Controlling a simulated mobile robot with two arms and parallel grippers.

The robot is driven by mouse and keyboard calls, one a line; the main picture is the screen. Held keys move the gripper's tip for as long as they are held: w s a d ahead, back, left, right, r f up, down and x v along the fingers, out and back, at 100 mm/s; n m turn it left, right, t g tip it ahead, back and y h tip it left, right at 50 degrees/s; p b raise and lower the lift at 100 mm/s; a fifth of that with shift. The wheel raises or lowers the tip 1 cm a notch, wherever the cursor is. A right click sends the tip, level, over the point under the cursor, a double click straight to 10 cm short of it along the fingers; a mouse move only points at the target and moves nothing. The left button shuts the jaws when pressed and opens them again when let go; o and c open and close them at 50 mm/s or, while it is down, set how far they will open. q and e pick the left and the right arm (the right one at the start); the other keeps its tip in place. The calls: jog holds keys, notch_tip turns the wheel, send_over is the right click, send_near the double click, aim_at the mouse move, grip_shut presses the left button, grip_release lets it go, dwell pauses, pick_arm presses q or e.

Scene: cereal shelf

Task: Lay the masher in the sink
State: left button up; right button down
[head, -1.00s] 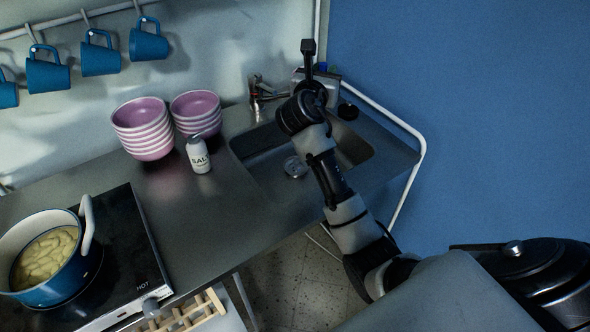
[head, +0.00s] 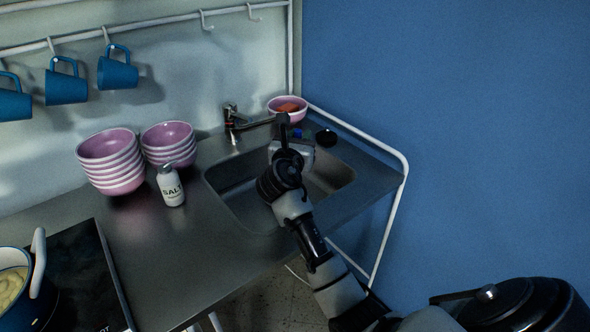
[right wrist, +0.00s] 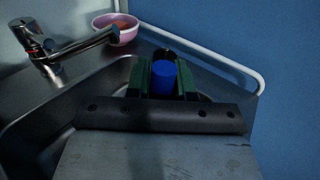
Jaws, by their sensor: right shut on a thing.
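My right gripper (head: 299,140) is over the far part of the sink (head: 232,206), near its back edge. In the right wrist view its two green-edged fingers are shut on the masher (right wrist: 163,79), whose blue handle shows between them. Whether the masher touches the sink cannot be told. The rest of the masher is hidden by the gripper. My left gripper is not in view.
The tap (head: 236,124) stands at the sink's back left, its spout reaching toward my gripper. A pink bowl (head: 287,104) with orange contents stands behind the sink. The salt shaker (head: 171,187) and bowl stacks (head: 110,160) are left. A white rail (head: 390,215) bounds the right.

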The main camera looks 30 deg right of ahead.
jog(key=shift+f+b, duration=0.35)
jog(key=shift+f, duration=2.35)
jog(key=c, duration=1)
grip_release()
jog(key=shift+f, duration=0.15)
jog(key=v, duration=1.2)
jog(key=shift+r+b, duration=0.2)
jog(key=shift+b, duration=0.1)
